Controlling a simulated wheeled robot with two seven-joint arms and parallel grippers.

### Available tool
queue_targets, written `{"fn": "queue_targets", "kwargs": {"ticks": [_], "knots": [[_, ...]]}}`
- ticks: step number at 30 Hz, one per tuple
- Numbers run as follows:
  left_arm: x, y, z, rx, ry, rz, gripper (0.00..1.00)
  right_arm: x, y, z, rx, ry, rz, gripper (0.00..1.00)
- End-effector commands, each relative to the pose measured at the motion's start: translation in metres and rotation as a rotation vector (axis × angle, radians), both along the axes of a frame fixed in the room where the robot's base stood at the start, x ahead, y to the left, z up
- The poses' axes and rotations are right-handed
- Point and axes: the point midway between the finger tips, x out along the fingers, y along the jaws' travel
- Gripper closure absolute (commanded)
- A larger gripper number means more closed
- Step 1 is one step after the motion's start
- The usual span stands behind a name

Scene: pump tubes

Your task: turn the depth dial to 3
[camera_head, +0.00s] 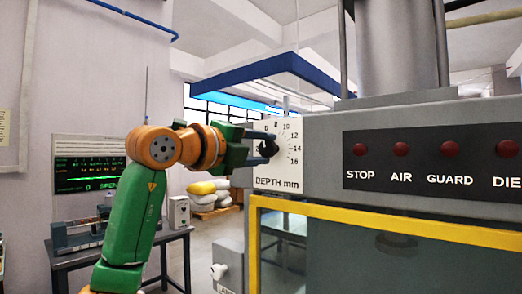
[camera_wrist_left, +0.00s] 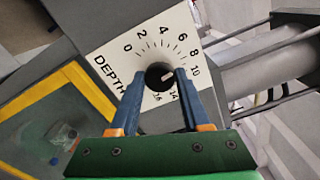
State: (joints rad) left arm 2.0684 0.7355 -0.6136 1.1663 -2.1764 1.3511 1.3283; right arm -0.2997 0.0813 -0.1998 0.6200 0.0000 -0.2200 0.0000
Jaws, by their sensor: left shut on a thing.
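The depth dial is a black round knob (camera_wrist_left: 160,76) on a white plate (camera_wrist_left: 111,60) marked DEPTH, with numbers from 0 upward around it. A short pale mark on the knob points to the right, roughly toward the 8 to 10 side; the exact reading is unclear. My left gripper (camera_wrist_left: 160,78) has its blue fingers on both sides of the knob and is shut on it. In the head view, the plate (camera_head: 291,176) reads DEPTH mm, and my left gripper (camera_head: 266,149) partly hides the knob and the left-hand numbers. My right gripper is not in view.
A grey machine panel with red lamps (camera_head: 401,149) labelled STOP, AIR, GUARD and DIE stands right of the dial. A yellow guard frame (camera_head: 370,222) runs below it. A table (camera_head: 66,265), a screen (camera_head: 90,165) and stacked sacks (camera_head: 201,189) are at left and behind.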

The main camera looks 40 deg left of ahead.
Motion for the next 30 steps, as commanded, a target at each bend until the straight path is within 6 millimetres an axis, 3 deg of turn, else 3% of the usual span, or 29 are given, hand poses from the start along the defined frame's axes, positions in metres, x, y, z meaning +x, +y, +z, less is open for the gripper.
{"fn": "queue_targets", "kwargs": {"ticks": [30], "knots": [[-0.001,0.000,0.002,-0.914,0.063,-0.005,1.00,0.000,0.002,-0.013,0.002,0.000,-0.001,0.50]]}}
